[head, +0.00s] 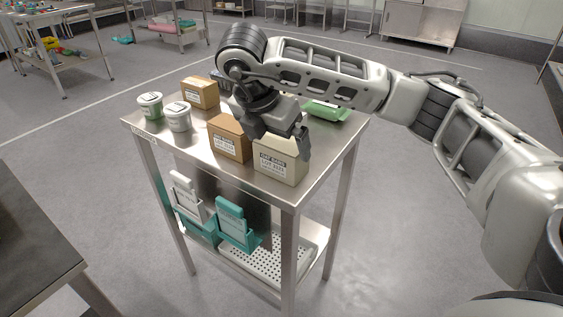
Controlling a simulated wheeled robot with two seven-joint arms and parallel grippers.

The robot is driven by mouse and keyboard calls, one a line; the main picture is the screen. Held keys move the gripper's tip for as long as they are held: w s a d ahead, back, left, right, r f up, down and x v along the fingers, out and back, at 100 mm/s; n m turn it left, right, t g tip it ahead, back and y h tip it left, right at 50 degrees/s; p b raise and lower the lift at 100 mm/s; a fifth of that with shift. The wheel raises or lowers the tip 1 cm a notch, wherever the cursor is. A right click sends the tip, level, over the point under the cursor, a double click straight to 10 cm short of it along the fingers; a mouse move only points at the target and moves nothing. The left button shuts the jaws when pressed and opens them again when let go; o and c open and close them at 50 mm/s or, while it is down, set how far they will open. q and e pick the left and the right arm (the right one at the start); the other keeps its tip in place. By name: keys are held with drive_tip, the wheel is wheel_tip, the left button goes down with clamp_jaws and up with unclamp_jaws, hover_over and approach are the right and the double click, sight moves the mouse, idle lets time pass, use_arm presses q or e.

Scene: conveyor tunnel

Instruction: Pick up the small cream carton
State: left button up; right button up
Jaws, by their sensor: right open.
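The small cream carton (279,163) stands upright near the front right corner of the steel table (213,171), with a printed label on its front. My right gripper (278,148) reaches in from the right and is open, with its fingers at the carton's top. One finger shows by the carton's right side and the other by its upper left. I cannot tell whether they touch it. The gripper hides part of the carton's top. My left gripper is not in view.
A brown carton (229,139) stands close to the left of the cream one. Another brown carton (200,93), a green-labelled tub (150,106) and a grey tub (178,117) stand further left. A green pack (327,111) lies behind. Teal and white holders (235,224) hang below the tabletop.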

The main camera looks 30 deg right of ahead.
drive_tip(key=shift+x, duration=2.7)
drive_tip(key=shift+w+r, duration=0.1)
drive_tip(key=shift+w, duration=0.1)
drive_tip(key=c, duration=0.8)
